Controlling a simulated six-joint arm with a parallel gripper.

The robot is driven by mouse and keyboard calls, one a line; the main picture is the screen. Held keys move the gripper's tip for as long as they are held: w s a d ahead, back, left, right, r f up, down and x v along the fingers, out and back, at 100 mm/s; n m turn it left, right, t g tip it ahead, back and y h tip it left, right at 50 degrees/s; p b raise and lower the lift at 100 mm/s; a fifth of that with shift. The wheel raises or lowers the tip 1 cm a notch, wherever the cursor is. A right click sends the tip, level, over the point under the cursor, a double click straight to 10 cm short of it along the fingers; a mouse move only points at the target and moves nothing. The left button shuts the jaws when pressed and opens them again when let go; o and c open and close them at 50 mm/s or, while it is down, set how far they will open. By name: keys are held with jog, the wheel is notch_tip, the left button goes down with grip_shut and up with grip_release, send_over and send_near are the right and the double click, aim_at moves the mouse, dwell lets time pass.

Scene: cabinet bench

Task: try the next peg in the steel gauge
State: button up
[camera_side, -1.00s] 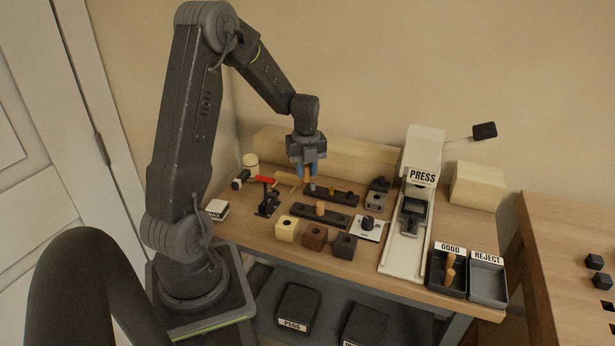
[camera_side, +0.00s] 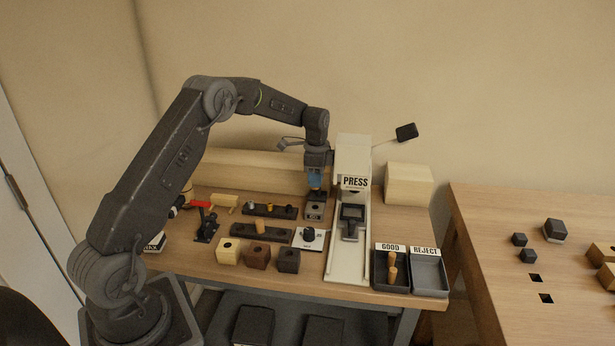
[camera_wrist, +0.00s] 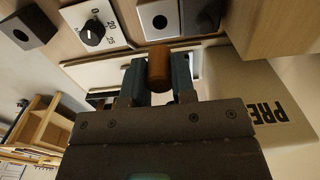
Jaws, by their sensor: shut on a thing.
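My gripper (camera_side: 314,188) is shut on a brown wooden peg, which shows between its blue fingers in the wrist view (camera_wrist: 159,72). The steel gauge (camera_side: 314,213) is a grey block with a dark top part, directly below my gripper in the side view. In the wrist view the gauge (camera_wrist: 177,31) shows a round hole, beyond the peg's end. The peg looks above the gauge and out of the hole; the exact gap is hard to judge. The back rack (camera_side: 284,214) holds several short pegs. The front rack (camera_side: 280,234) holds one wooden peg (camera_side: 261,228).
The white press (camera_side: 350,155) stands close on the gauge's right. A dial plate (camera_side: 299,243) and three bored blocks (camera_side: 257,256) lie in front. The GOOD tray (camera_side: 379,283) holds wooden pegs; the REJECT tray (camera_side: 429,277) looks empty. A pale wooden beam (camera_side: 240,172) lies behind.

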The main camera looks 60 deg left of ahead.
jog(key=shift+f, duration=2.95)
jog(key=shift+f, duration=0.6)
jog(key=shift+r, duration=2.6)
jog(key=shift+s, duration=0.1)
